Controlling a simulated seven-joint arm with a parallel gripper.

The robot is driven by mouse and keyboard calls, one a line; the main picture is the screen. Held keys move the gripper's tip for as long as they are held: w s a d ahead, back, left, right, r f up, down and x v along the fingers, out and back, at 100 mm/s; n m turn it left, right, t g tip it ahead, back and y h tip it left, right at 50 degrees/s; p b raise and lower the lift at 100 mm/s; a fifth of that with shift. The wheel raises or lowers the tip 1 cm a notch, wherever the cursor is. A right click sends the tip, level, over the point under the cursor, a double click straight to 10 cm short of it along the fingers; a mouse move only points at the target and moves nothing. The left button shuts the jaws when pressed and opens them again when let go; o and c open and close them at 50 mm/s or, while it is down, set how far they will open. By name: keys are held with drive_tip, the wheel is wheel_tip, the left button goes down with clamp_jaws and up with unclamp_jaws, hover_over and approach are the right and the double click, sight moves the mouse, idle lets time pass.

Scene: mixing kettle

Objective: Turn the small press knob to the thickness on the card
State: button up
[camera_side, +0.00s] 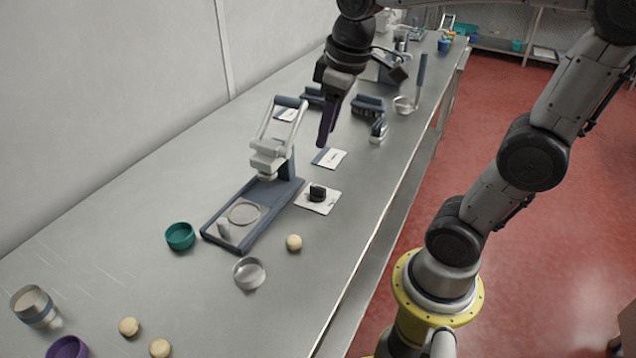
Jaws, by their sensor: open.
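The small press (270,195) stands on the steel table with a dark base, a round plate and a raised light lever frame. A black knob (318,192) sits on a pale square plate beside the press base, on its right. A white card with a blue edge (329,158) lies flat on the table behind the knob; its writing is too small to read. My gripper (324,137) has dark purple fingers pointing down. It is open and empty, above the table near the card and apart from the knob.
Near the press are a teal bowl (180,236), a metal ring cup (249,272) and a dough ball (294,242). Brushes (368,105) and a ladle (404,104) stand farther back. More dough balls (129,326) and a metal container (34,306) are at front left.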

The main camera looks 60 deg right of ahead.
sight(318, 187)
drive_tip(key=w+d+f+m+g, duration=0.1)
drive_tip(key=w+d+f+g, duration=0.1)
drive_tip(key=w+d+f, duration=0.35)
drive_tip(key=shift+m+g, duration=0.3)
drive_tip(key=f, duration=0.9)
drive_tip(key=d+f, duration=0.1)
drive_tip(key=f, duration=0.4)
drive_tip(key=shift+s, duration=0.15)
clamp_jaws()
